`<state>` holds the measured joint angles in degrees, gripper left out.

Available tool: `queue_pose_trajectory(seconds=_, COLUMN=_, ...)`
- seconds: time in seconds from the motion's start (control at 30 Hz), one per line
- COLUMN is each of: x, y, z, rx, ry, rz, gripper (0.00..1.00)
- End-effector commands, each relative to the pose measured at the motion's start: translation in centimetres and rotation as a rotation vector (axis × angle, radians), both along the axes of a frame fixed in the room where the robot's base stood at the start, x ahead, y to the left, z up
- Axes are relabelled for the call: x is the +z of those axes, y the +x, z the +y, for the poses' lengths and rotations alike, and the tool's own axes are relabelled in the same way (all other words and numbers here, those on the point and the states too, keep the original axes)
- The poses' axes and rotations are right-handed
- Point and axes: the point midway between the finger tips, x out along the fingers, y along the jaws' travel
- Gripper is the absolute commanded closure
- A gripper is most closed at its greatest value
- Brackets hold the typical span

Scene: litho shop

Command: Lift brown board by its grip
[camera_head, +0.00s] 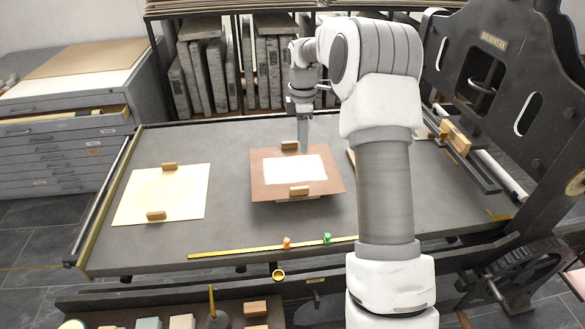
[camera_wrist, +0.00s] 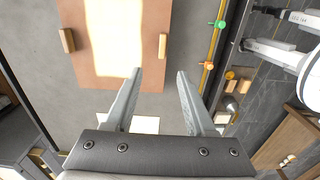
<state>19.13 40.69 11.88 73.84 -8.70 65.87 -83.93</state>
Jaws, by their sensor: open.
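The brown board (camera_head: 260,182) lies near the middle of the grey table, with a white sheet (camera_head: 292,170) on it. It carries a wooden grip at its far edge (camera_head: 290,146) and another at its near edge (camera_head: 299,190). In the wrist view the brown board (camera_wrist: 110,75) shows with its far-edge grip (camera_wrist: 67,40) at left and its near-edge grip (camera_wrist: 163,45) just beyond my fingertips. My gripper (camera_wrist: 160,73) is open and empty above the table. In the head view my gripper (camera_head: 304,146) appears by the far-edge grip; its exact height is unclear.
A cream board (camera_head: 180,195) with two wooden grips lies at left on the grey table (camera_head: 235,225). A yellow rule (camera_head: 235,252) with orange (camera_head: 287,243) and green (camera_head: 327,238) markers runs along the front. The black press (camera_head: 515,70) stands at right. My arm hides part of the table's right side.

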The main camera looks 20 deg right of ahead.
Motion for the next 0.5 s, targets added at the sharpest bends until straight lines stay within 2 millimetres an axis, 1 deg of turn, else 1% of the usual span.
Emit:
queue_pose_trajectory(seconds=0.17, x=-1.9, y=0.3, z=-0.4, rx=0.023, ry=0.006, rz=0.010, gripper=0.45)
queue_pose_trajectory(seconds=0.27, x=-3.8, y=0.2, z=-0.3, rx=0.023, ry=0.007, rz=0.012, gripper=0.45)
queue_pose_trajectory(seconds=0.5, x=-9.1, y=0.2, z=-0.2, rx=0.022, ry=0.007, rz=0.012, gripper=0.45)
